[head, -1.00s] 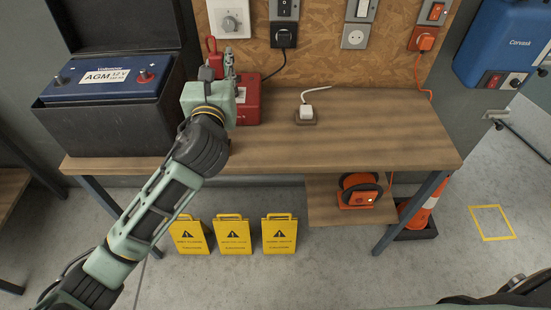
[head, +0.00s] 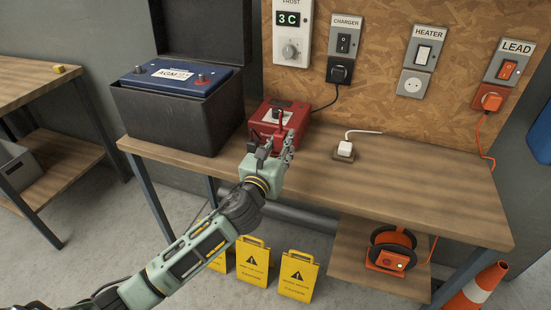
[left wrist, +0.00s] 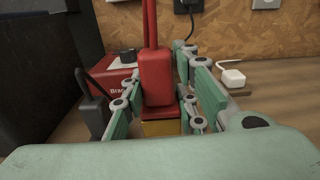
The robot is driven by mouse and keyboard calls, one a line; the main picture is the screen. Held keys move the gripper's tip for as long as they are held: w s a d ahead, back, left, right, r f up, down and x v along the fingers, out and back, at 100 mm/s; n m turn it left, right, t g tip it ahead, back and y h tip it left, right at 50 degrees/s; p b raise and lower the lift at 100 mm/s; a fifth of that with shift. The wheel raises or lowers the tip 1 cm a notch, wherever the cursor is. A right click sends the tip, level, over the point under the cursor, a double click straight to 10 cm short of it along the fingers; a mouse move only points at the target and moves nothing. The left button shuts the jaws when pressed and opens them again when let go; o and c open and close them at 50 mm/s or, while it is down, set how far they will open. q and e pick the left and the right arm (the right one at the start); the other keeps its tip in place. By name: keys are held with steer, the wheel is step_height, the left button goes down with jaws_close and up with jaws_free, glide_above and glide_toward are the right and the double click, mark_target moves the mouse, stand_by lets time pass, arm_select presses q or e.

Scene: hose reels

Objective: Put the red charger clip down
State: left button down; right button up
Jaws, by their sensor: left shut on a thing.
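My left gripper (head: 276,147) is shut on the red charger clip (left wrist: 155,80), which stands upright between the fingers in the left wrist view. Only a small red part of the clip (head: 280,118) shows above the fingers in the head view. The gripper is over the front of the workbench (head: 400,195), in front of the red charger box (head: 263,115). I cannot tell whether the clip touches the bench. A dark block with a cable loop (left wrist: 95,112) is just left of the gripper in the left wrist view. My right gripper is not in view.
The battery (head: 180,78) sits in an open black case at the bench's left. A white plug on a small brown base (head: 345,149) stands right of the gripper. The bench's right part is clear. Yellow caution signs (head: 298,275) stand on the floor in front.

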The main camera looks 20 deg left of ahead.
mark_target(275, 156)
arm_select(q)
steer(key=shift+w+a+f, duration=0.45)
steer(key=shift+a, duration=0.15)
steer(key=shift+w+a+f, duration=0.3)
steer(key=shift+a+f, duration=0.1)
steer(key=shift+f, duration=0.05)
step_height(275, 156, down, 4)
steer(key=shift+r+b, duration=0.1)
steer(key=shift+b, duration=0.6)
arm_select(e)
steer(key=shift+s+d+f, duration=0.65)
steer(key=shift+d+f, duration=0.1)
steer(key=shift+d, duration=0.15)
arm_select(q)
steer(key=c, duration=1.8)
jaws_free()
steer(key=o, duration=0.4)
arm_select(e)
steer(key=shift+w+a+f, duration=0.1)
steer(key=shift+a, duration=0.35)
